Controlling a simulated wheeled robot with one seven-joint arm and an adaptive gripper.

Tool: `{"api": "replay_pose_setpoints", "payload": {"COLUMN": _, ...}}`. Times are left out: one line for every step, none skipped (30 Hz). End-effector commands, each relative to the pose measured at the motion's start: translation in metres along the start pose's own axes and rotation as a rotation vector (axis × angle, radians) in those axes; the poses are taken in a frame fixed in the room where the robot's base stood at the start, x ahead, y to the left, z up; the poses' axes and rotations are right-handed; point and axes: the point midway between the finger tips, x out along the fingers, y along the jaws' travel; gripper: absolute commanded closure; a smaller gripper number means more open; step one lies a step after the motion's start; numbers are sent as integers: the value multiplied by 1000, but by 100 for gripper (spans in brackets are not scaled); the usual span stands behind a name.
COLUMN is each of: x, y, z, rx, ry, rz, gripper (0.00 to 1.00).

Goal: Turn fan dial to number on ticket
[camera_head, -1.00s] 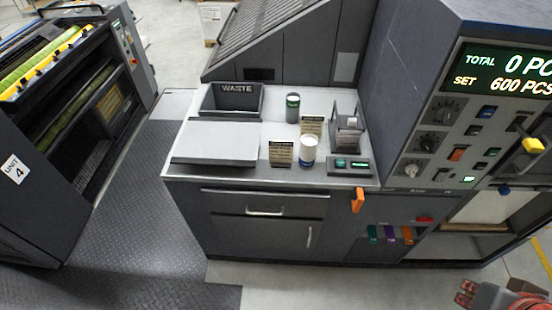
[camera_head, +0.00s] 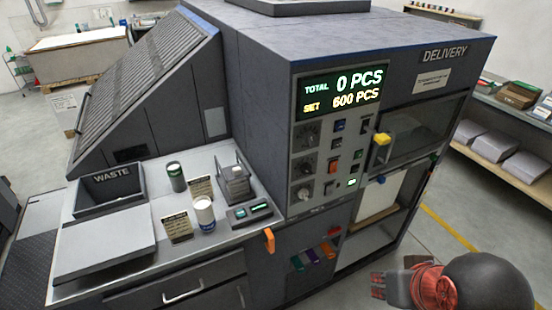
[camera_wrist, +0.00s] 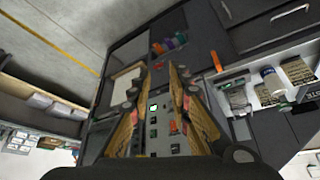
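The control panel of the delivery unit has a column of round dials: an upper dial (camera_head: 308,134), a middle dial (camera_head: 306,165) and a lower dial (camera_head: 304,193). Their labels are too small to read, so I cannot tell which is the fan dial. Two small printed cards stand on the side counter, a front card (camera_head: 178,227) and a rear card (camera_head: 201,188); their print is unreadable. My gripper (camera_head: 378,285) is low, right of and apart from the panel. In the wrist view its fingers (camera_wrist: 159,74) are spread and empty, with the panel showing between them.
The display (camera_head: 342,92) reads TOTAL 0 PCS, SET 600 PCS. The counter holds a waste bin (camera_head: 112,190), white jar (camera_head: 204,211) and dark green can (camera_head: 176,176). Floor is open at front right.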

Motion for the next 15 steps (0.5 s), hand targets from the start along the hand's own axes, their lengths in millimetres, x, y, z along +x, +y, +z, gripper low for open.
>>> {"api": "replay_pose_setpoints", "payload": {"x": 2, "y": 1, "z": -1, "rx": 5, "ry": -21, "rz": 2, "gripper": 76}}
{"api": "replay_pose_setpoints", "payload": {"x": 5, "y": 2, "z": 1, "rx": 7, "ry": -40, "rz": 4, "gripper": 74}}
{"api": "replay_pose_setpoints", "payload": {"x": 11, "y": 4, "z": 3, "rx": 12, "ry": -71, "rz": 6, "gripper": 72}}
{"api": "replay_pose_setpoints", "payload": {"x": 17, "y": 5, "z": 4, "rx": 15, "ry": -98, "rz": 7, "gripper": 70}}
{"api": "replay_pose_setpoints", "payload": {"x": 22, "y": 6, "z": 6, "rx": 18, "ry": -126, "rz": 10, "gripper": 69}}
{"api": "replay_pose_setpoints", "payload": {"x": 30, "y": 9, "z": 8, "rx": 20, "ry": -165, "rz": 16, "gripper": 66}}
{"api": "replay_pose_setpoints", "payload": {"x": 37, "y": 12, "z": 10, "rx": 19, "ry": -195, "rz": 24, "gripper": 65}}
{"api": "replay_pose_setpoints", "payload": {"x": 44, "y": 16, "z": 9, "rx": 15, "ry": -215, "rz": 33, "gripper": 63}}
{"api": "replay_pose_setpoints", "payload": {"x": 54, "y": 21, "z": 4, "rx": 6, "ry": -228, "rz": 46, "gripper": 61}}
{"api": "replay_pose_setpoints", "payload": {"x": 62, "y": 25, "z": -1, "rx": -2, "ry": -230, "rz": 56, "gripper": 59}}
{"api": "replay_pose_setpoints", "payload": {"x": 71, "y": 30, "z": -6, "rx": -12, "ry": -230, "rz": 67, "gripper": 57}}
{"api": "replay_pose_setpoints", "payload": {"x": 83, "y": 36, "z": -15, "rx": -26, "ry": -221, "rz": 80, "gripper": 55}}
{"api": "replay_pose_setpoints", "payload": {"x": 94, "y": 40, "z": -24, "rx": -39, "ry": -208, "rz": 90, "gripper": 53}}
{"api": "replay_pose_setpoints", "payload": {"x": 104, "y": 45, "z": -33, "rx": -55, "ry": -192, "rz": 100, "gripper": 52}}
{"api": "replay_pose_setpoints", "payload": {"x": 120, "y": 51, "z": -46, "rx": -80, "ry": -163, "rz": 110, "gripper": 52}}
